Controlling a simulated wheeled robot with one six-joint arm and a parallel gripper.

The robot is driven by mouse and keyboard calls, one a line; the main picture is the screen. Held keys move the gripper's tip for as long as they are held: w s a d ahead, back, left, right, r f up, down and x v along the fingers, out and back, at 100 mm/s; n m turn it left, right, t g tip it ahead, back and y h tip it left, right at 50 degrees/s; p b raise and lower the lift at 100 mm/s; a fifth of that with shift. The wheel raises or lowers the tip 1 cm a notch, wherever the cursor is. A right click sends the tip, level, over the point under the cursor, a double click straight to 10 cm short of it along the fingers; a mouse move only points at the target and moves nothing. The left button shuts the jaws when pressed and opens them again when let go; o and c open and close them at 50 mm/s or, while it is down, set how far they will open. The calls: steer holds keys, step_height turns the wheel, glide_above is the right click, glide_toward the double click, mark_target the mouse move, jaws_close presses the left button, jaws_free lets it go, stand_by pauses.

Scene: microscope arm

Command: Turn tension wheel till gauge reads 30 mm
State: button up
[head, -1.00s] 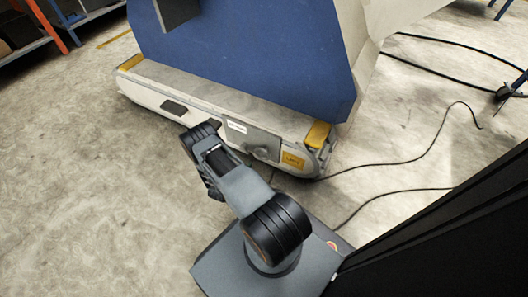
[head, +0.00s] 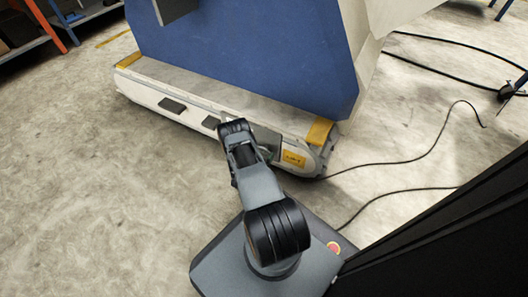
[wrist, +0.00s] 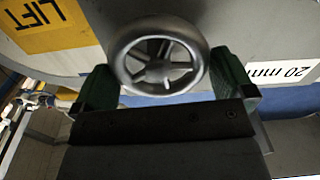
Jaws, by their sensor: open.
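The tension wheel (wrist: 157,62) is a silver-grey spoked handwheel on a grey plate, in the upper middle of the wrist view. My gripper (wrist: 163,76) is open, with one green finger on each side of the wheel's lower part. I cannot tell whether either finger touches the rim. A white label (wrist: 285,71) reading "20 mm" shows at the right of the wrist view, upside down and partly cut off. In the head view my arm covers the wheel and the gripper.
A yellow "LIFT" plate (wrist: 48,22) is near the wheel; it also shows in the head view (head: 294,159). The blue panel (head: 245,60) rises above the long pale base (head: 150,97). Black cables (head: 395,163) lie on the floor at right. Floor at left is clear.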

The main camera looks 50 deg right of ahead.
steer(key=shift+x, duration=1.2)
steer(key=shift+c, duration=0.5)
steer(key=c, duration=0.5)
